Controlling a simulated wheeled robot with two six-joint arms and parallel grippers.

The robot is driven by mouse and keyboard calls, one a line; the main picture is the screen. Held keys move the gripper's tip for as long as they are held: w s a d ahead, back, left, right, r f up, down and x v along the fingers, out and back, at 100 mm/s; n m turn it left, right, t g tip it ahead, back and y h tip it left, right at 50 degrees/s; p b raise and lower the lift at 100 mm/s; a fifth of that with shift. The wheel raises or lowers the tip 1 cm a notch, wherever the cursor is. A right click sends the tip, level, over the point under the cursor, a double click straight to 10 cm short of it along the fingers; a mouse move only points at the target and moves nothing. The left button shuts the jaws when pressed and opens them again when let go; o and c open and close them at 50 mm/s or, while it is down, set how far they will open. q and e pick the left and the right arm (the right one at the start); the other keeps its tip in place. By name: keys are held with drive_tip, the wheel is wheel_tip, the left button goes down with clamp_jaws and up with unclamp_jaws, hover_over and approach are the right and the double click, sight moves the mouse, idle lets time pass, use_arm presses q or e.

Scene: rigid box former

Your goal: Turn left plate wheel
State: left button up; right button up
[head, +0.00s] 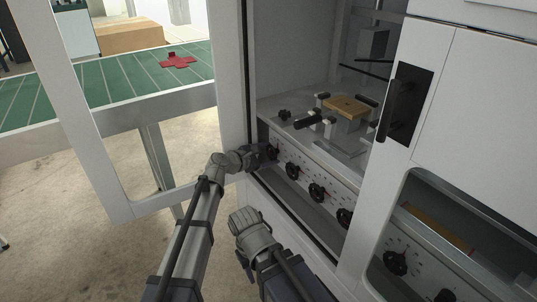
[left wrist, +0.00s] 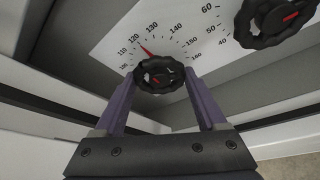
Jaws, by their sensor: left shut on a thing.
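The left plate wheel (head: 271,153) is a black lobed knob, the leftmost in a row on the machine's lower panel. In the left wrist view the wheel (left wrist: 160,74) sits between the two purple fingers of my left gripper (left wrist: 161,83), which is shut on it. A red pointer (left wrist: 146,49) above the wheel points between 120 and 130 on a printed scale. In the head view my left gripper (head: 257,155) reaches the wheel through the open door, its fingertips hard to see. My right arm is bent at the bottom centre; its gripper fingers do not show.
Several similar wheels (head: 317,191) continue to the right along the panel; one neighbouring wheel (left wrist: 277,18) is close by. An open white door frame (head: 118,209) stands left of my arm. A wooden block (head: 350,106) sits on the plate above. A green conveyor (head: 113,80) lies beyond.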

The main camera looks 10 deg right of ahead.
use_arm(q)
drive_tip(key=o, duration=1.3)
drive_tip(key=p+v, duration=0.2)
drive_tip(key=v, duration=0.5)
drive_tip(key=shift+s+a, duration=0.25)
drive_tip(key=shift+a, duration=0.1)
